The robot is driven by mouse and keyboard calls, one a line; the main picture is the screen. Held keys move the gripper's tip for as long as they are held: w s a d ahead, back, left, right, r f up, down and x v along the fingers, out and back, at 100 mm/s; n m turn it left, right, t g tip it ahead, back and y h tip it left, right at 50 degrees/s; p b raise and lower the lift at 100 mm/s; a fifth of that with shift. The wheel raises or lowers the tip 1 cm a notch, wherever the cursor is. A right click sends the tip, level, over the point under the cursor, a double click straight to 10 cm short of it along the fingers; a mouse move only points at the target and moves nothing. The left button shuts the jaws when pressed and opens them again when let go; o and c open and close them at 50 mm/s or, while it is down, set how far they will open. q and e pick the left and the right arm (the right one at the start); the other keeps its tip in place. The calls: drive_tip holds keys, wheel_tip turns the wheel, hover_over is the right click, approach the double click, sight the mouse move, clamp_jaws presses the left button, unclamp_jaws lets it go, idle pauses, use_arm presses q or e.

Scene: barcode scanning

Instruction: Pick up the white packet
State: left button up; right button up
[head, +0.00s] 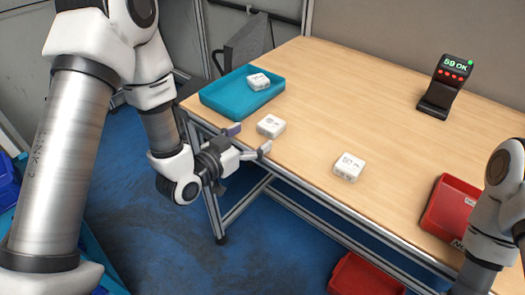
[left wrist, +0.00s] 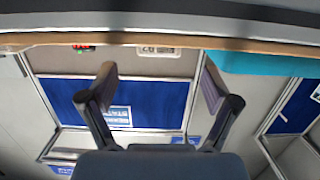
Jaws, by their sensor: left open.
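Three white packets show in the head view. One packet (head: 271,127) lies near the table's left front edge, another packet (head: 349,167) lies farther right near the front edge, and a third packet (head: 258,81) lies in the teal tray (head: 222,107). My left gripper (head: 250,139) is open and empty at the table edge, its fingers pointing at the nearest packet, which looks just beyond the fingertips. In the left wrist view a white packet (left wrist: 158,51) shows between the open fingers (left wrist: 160,78), beyond them. My right gripper is out of view; only part of the right arm shows.
A black scanner stand (head: 441,92) with a lit display reading OK stands at the back right. A red tray (head: 452,205) is at the table's right front, beside my right arm. A red bin (head: 365,277) is below. The table's middle is clear.

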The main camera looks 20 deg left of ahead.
sight(265, 130)
use_arm(q)
drive_tip(key=x, duration=0.8)
drive_tip(key=shift+w+d+f, duration=0.1)
drive_tip(key=shift+w+f, duration=0.1)
drive_tip(key=shift+s+r, duration=0.1)
drive_tip(key=shift+s, duration=0.05)
drive_tip(key=c, duration=1.4)
